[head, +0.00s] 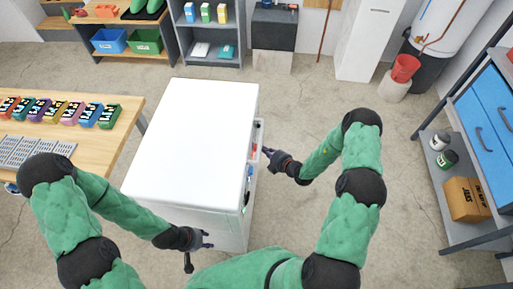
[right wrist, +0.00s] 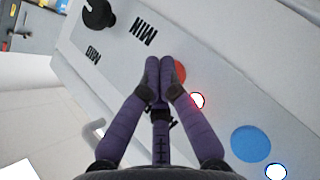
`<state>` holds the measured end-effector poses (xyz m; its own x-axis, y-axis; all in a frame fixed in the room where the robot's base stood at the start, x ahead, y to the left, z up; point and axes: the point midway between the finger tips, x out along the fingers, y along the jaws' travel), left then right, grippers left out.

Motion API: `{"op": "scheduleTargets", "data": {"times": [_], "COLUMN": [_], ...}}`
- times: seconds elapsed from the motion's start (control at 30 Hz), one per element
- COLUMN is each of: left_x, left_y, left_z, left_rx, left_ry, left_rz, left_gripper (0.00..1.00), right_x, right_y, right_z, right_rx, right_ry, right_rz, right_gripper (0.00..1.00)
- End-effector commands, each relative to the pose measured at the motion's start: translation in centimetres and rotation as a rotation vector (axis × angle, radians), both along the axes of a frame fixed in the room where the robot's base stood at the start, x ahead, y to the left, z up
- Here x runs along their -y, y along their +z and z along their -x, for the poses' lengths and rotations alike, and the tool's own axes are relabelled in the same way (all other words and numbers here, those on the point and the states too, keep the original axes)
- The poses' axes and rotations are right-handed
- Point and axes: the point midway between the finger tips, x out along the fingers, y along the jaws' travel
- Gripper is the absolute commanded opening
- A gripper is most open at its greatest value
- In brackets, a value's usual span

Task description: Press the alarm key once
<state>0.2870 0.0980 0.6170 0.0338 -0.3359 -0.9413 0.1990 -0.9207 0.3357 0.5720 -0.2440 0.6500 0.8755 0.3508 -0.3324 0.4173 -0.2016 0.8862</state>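A white machine (head: 205,125) stands in the middle of the head view, with a control panel (right wrist: 215,110) on its right side. In the right wrist view the panel bears a red-orange button (right wrist: 180,71), partly hidden behind my fingertips, and a large blue button (right wrist: 250,143). No alarm label is readable. My right gripper (right wrist: 158,80) is shut and empty, its tips over the panel beside the red button; I cannot tell whether they touch it. In the head view it is at the machine's right side (head: 268,153). My left gripper (head: 208,239) looks open and empty by the machine's near edge.
On the panel are a black knob (right wrist: 98,14) near MIN and MID markings, and two small lights, one red-rimmed (right wrist: 197,100). A wooden table (head: 125,112) with colourful boxes stands left. A shelf with blue drawers (head: 485,110) stands right. Floor between is clear.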

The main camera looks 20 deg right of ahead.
Motion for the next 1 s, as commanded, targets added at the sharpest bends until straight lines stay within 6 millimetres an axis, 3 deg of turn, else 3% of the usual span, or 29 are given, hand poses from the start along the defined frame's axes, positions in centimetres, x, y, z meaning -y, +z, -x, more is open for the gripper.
{"op": "scheduleTargets", "data": {"times": [1.0], "left_x": [0.00], "left_y": [0.41], "left_z": [-0.01], "left_rx": [0.000], "left_ry": [0.000], "left_rz": [0.000], "left_gripper": [0.40], "right_x": [-0.72], "right_y": [0.10], "right_z": [-0.33], "right_rx": [0.001], "right_ry": [0.001], "right_rz": [0.000], "right_gripper": [0.00]}}
